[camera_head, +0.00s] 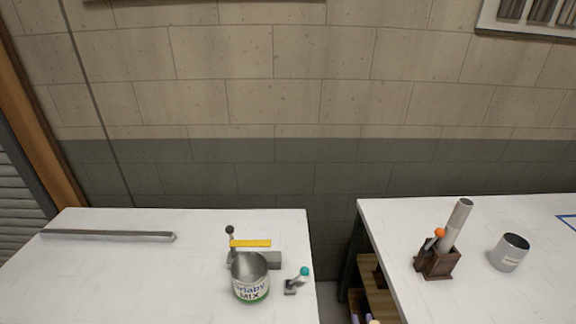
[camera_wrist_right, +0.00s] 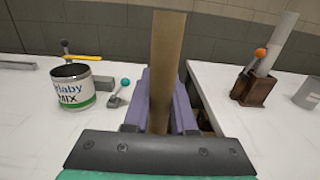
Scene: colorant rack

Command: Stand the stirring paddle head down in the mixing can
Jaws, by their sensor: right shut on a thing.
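The mixing can (camera_head: 251,289) stands upright and open near the front right of the left table, with a "MIX" label and a green band. It also shows at the left of the right wrist view (camera_wrist_right: 72,92). My right gripper (camera_wrist_right: 162,82) is shut on a flat brown wooden piece, the stirring paddle (camera_wrist_right: 167,42), which stands up between its purple fingers. The paddle is apart from the can, to its right in the wrist view. Its lower end is hidden by the gripper. Neither gripper shows in the head view.
Behind the can is a grey block device with a yellow bar (camera_head: 250,243). A teal-knobbed fitting (camera_head: 303,272) sits right of the can. A metal bar (camera_head: 108,235) lies at left. The right table (camera_head: 480,295) holds a brown holder (camera_head: 438,264) and a grey cup (camera_head: 509,254). A gap separates the tables.

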